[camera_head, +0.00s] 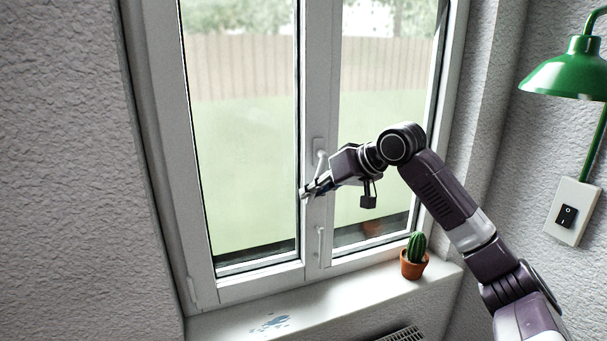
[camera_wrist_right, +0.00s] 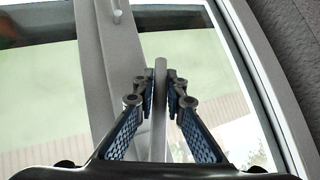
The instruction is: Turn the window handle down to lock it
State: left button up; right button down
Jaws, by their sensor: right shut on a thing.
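The white window handle (camera_head: 321,158) sits on the middle post of the closed-looking white window. Its lever runs down from its mount to my right gripper (camera_head: 308,191). In the right wrist view the lever (camera_wrist_right: 160,82) stands between the two blue-padded fingers of my right gripper (camera_wrist_right: 160,88), which are shut on it. That view appears upside down, so the lever's free end points roughly downward. Part of the lever is hidden by the fingers. My left gripper is not in view.
A second, smaller white handle (camera_head: 320,243) is lower on the post. A potted cactus (camera_head: 414,262) stands on the sill (camera_head: 340,304) at the right. A green lamp (camera_head: 567,76) and a switch (camera_head: 567,215) are on the right wall. The left sill is clear except for blue stains.

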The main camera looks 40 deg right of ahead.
jog(key=shift+s+d+f+n+g+h+p, duration=0.15)
jog(key=shift+d+n+h+p, duration=0.1)
jog(key=shift+d+h+p, duration=0.25)
jog(key=shift+s+d+n+g+h+p, duration=0.1)
jog(key=shift+d+n+g+h+p, duration=0.1)
jog(key=shift+d+n+h+p, duration=0.25)
jog(key=shift+s+d+f+n+g+h+p, duration=0.15)
jog(key=shift+d+h+p, duration=0.25)
jog(key=shift+p, duration=0.2)
jog(key=shift+d, duration=0.1)
jog(key=c, duration=2)
grip_release()
jog(key=shift+o, duration=0.2)
jog(key=v, duration=1.2)
